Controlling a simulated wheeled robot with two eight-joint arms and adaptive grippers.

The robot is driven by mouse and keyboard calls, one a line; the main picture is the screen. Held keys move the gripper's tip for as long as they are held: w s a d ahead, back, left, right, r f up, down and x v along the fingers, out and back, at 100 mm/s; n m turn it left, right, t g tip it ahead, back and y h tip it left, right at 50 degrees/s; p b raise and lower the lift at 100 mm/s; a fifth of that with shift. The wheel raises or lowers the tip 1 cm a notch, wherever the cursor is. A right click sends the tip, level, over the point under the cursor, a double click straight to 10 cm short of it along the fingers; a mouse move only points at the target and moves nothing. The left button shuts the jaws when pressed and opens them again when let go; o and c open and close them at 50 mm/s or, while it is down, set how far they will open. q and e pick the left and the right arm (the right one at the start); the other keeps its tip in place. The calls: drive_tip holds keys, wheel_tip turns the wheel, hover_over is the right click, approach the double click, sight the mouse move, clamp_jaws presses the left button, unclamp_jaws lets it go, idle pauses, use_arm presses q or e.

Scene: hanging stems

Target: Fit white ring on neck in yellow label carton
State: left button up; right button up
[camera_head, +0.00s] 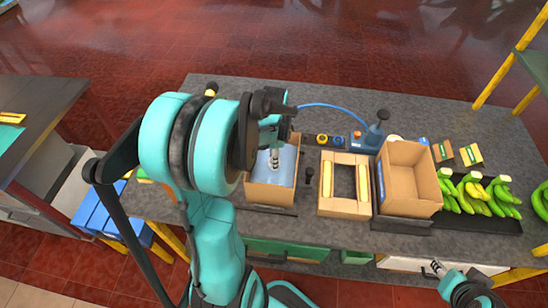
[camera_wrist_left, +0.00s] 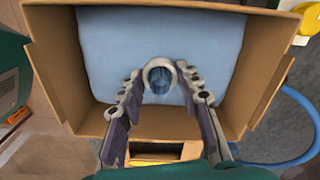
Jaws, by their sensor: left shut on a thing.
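A brown carton (camera_head: 268,196) with a pale blue liner (camera_wrist_left: 105,50) stands open on the grey bench, and its walls (camera_wrist_left: 50,90) frame the left wrist view. My left gripper (camera_head: 274,163) reaches down into this carton. In the left wrist view, my left gripper's fingers (camera_wrist_left: 163,84) are shut on a white ring (camera_wrist_left: 160,63). Dark blue folds of the liner show through the ring's opening; I cannot tell whether the ring is seated on the neck. No yellow label is readable on this carton. My right gripper (camera_head: 436,266) is low at the right, off the bench's front edge, its jaws too small to judge.
A low frame-like carton (camera_head: 328,204) and an empty open carton (camera_head: 405,205) stand to the right. Behind them is a blue device (camera_head: 366,138) with a blue hose (camera_head: 330,105). Bananas (camera_head: 480,195) lie at the right end.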

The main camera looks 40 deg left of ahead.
use_arm(q)
drive_tip(key=shift+f, duration=0.15)
drive_tip(key=o, duration=1.2)
drive_tip(key=shift+r, duration=0.3)
drive_tip(key=shift+r+p, duration=0.95)
drive_tip(key=shift+r, duration=0.2)
drive_tip(key=shift+r, duration=0.2)
wheel_tip(320, 180, up, 8)
drive_tip(key=p, duration=0.6)
drive_tip(key=shift+r+p, duration=0.15)
drive_tip(key=shift+p, duration=0.2)
